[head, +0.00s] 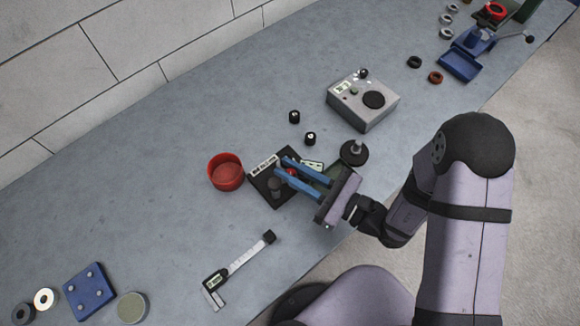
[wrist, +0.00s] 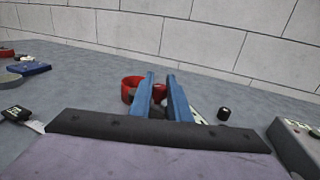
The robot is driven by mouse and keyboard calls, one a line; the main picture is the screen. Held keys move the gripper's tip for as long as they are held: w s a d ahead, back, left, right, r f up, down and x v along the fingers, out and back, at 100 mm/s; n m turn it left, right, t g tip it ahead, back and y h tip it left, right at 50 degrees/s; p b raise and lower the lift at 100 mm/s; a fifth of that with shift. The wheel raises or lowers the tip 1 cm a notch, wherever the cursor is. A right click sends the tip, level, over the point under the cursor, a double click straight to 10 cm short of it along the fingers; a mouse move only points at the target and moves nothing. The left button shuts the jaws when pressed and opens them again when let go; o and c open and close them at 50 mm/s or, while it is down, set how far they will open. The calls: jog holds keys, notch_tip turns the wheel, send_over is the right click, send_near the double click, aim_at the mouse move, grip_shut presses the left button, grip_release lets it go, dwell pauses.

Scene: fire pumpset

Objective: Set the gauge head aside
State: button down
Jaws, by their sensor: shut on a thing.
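My gripper (head: 282,167), with two blue fingers, is low over a dark square plate (head: 260,188) near the middle of the bench. The fingers are shut on a small, partly red thing (head: 292,172), which I take to be the gauge head. It shows small and partly hidden between the fingers in the wrist view (wrist: 160,93). I cannot tell whether it touches the plate. A dark round post (head: 275,187) stands on the plate beside the fingers. A white label strip (head: 263,166) lies along the plate's far edge.
A red round bowl (head: 226,172) stands just left of the plate. A caliper (head: 238,271) lies nearer the front. Two black knobs (head: 294,117) and a grey instrument box (head: 362,101) are beyond. A black disc with a post (head: 354,152) is right. The bench left of the bowl is clear.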

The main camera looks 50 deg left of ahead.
dwell(0.4)
jog(key=c, duration=1.7)
grip_release()
jog(key=shift+o, duration=0.2)
jog(key=shift+d, duration=0.15)
jog(key=shift+w+d+b, duration=0.25)
jog(key=shift+d+b, duration=0.05)
jog(key=shift+d, duration=0.25)
jog(key=shift+b+v, duration=0.85)
jog(key=shift+v, duration=2.1)
jog(key=shift+s, duration=0.1)
